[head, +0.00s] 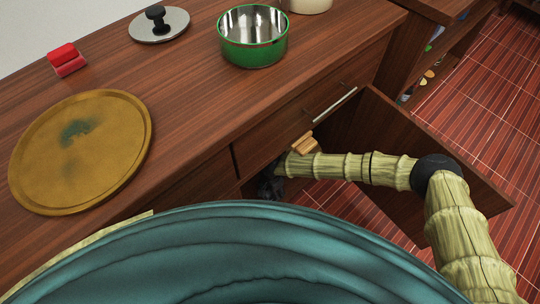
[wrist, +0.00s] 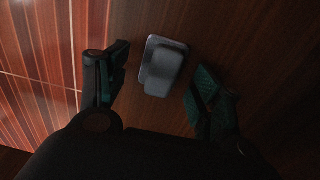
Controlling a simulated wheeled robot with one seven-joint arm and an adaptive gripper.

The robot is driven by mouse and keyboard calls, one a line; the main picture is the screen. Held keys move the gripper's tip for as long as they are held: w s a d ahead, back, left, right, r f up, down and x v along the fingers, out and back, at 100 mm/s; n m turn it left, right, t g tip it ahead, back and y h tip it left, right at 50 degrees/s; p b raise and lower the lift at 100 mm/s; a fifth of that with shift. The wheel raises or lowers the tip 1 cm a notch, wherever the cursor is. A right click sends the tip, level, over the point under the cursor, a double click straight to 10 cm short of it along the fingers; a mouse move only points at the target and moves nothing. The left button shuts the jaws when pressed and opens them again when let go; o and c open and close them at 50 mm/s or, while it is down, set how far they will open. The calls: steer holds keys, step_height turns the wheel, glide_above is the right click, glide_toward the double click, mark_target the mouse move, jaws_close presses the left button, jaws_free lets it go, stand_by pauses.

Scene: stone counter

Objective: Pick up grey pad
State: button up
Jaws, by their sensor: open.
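The grey pad (wrist: 161,66) shows in the wrist view as a small rounded block with a raised, darker grey part. It lies on a dark brown wooden surface. My gripper (wrist: 158,80) is open, with one finger to the left of the pad and one to the right. There are gaps between the pad and both fingers, and nothing is held. In the head view my gripper (head: 268,185) is dark and reaches into the opening below the counter. The grey pad is hidden from the head view.
A cabinet door (head: 385,160) stands open around my arm. On the wooden counter are a brass-coloured round tray (head: 110,150), a red block (head: 67,60), a lid with a black knob (head: 158,22) and a green pot (head: 252,52). Red tiled floor lies at right.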

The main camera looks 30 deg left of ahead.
steer(key=shift+f, duration=0.15)
steer(key=c, duration=1.1)
steer(key=shift+o, duration=0.2)
steer(key=shift+r, duration=0.25)
step_height(320, 180, up, 3)
steer(key=shift+a+p, duration=0.1)
steer(key=shift+p, duration=0.65)
steer(key=shift+s+d+r, duration=0.15)
steer(key=shift+s+d, duration=0.05)
steer(key=shift+d, duration=0.5)
steer(key=s+d+p, duration=0.1)
steer(key=s+d, duration=0.2)
steer(key=d, duration=0.4)
steer(key=s+d+p, duration=0.2)
steer(key=s+d, duration=0.1)
steer(key=d, duration=0.5)
steer(key=shift+d+p, duration=0.25)
steer(key=shift+p, duration=0.05)
steer(key=shift+s, duration=0.1)
